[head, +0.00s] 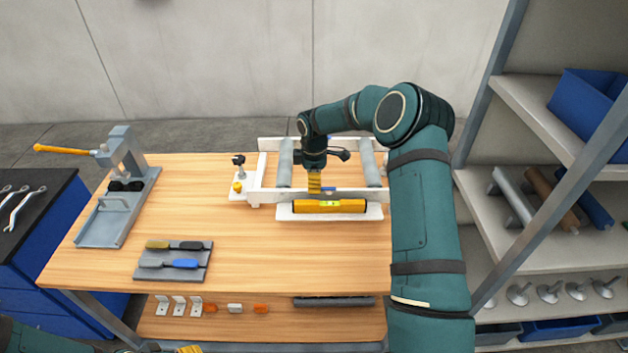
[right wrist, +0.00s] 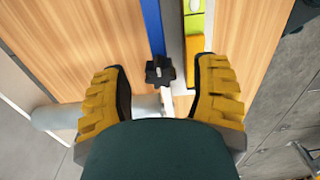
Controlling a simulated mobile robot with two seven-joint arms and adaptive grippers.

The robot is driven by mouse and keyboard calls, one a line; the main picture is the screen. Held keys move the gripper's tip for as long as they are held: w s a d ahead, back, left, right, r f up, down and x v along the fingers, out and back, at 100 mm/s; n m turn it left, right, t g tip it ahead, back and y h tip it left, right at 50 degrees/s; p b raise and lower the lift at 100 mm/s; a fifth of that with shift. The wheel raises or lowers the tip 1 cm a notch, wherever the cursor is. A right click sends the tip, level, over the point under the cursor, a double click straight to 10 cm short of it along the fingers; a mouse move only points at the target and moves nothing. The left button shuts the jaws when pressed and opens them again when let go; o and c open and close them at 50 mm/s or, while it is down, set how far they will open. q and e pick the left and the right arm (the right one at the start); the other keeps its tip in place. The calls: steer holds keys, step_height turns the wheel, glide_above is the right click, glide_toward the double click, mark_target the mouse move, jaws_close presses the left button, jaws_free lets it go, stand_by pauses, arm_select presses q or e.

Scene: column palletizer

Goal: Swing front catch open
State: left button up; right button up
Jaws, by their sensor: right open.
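My right gripper (head: 314,184) points down over the front rail of a white frame (head: 264,190) that carries grey rollers (head: 285,163). In the right wrist view its two yellow fingers (right wrist: 160,88) are spread, with a black star-shaped knob (right wrist: 159,70) between them, apart from both. The knob looks like part of the front catch; the fingers and arm hide much of that spot in the head view. A blue strip (right wrist: 152,25) runs beside the rail. My left gripper (head: 188,349) shows only as a yellow tip at the bottom edge.
A yellow spirit level (head: 330,206) lies on a white ledge just in front of the frame. A clamp post (head: 239,170) stands left of it. A grey press (head: 120,190) and a tool tray (head: 174,260) are farther left. The table's front middle is clear.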

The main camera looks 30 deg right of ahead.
steer(key=shift+f, duration=0.25)
jaws_close()
